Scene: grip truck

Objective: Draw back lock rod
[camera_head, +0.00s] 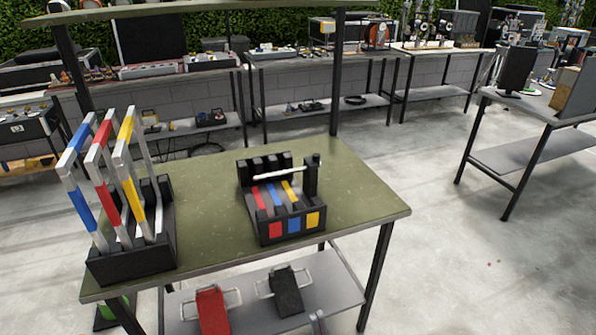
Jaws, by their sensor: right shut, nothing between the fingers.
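The lock rod (279,173) is a thin white bar. It lies across the upper part of a black slotted rack (275,230) on the green table, and its right end meets a black upright post (311,178). Red, yellow and blue strips show in the rack's slots below the rod, and red, blue and yellow squares mark its front. A small grey part at the bottom edge, right of centre, looks like the tip of my right gripper (318,322). It is shut and empty, well below and apart from the rod. My left gripper is not in view.
A black holder (130,262) with blue, red and yellow banded frames stands at the table's left. The green tabletop (360,205) is clear right of the rack. Red (212,310) and black (287,292) handled items sit on the lower shelf. Table posts rise behind.

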